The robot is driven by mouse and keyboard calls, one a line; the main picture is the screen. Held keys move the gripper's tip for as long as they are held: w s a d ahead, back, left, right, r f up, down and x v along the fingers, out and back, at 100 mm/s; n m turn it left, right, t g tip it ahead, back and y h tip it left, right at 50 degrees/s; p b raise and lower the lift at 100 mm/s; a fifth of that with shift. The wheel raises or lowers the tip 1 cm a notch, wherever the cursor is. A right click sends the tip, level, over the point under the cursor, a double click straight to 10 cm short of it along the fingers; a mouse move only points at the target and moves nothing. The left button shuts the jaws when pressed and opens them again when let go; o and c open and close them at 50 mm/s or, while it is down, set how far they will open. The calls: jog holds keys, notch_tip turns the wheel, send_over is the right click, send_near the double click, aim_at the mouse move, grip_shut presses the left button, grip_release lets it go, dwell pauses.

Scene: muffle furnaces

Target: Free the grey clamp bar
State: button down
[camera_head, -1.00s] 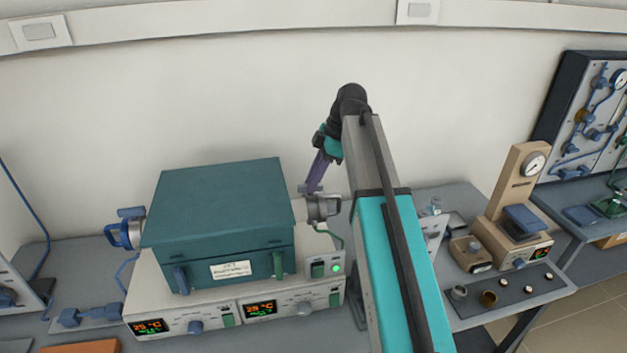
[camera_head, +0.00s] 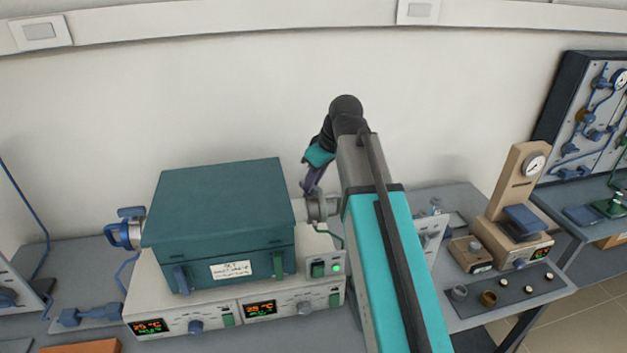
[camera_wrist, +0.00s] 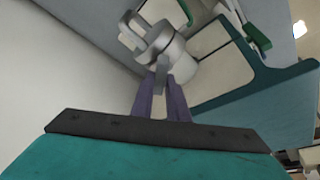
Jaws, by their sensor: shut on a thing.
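The grey clamp (camera_head: 322,207) sits at the right end of the teal furnace (camera_head: 218,215), around a pale tube end. In the wrist view the round grey clamp (camera_wrist: 160,42) is just beyond my fingertips. My gripper (camera_wrist: 162,85) has two purple fingers, shut on the small grey clamp bar (camera_wrist: 162,74) that sticks out from the clamp. In the head view my gripper (camera_head: 312,186) reaches down to the clamp from behind my arm. The bar there is too small and too covered to make out.
A blue clamp (camera_head: 125,232) is at the furnace's left end. A control unit (camera_head: 190,318) with lit displays lies under the furnace. A green hose (camera_head: 335,236) hangs below the grey clamp. A beige press (camera_head: 517,210) and small cups stand to the right.

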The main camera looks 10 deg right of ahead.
jog(key=m+h, duration=0.1)
jog(key=m, duration=0.3)
jog(key=shift+s+a+t+p, duration=0.1)
jog(key=shift+a+t+p, duration=0.05)
jog(key=shift+t+p, duration=0.25)
jog(key=shift+a+m+h, duration=0.1)
jog(key=shift+m+h, duration=0.8)
jog(key=shift+m, duration=0.8)
jog(key=c, duration=1.7)
grip_release()
jog(key=shift+r, duration=0.2)
jog(key=shift+b+v, duration=1.4)
jog(key=shift+v, duration=5.35)
jog(key=shift+s, duration=0.1)
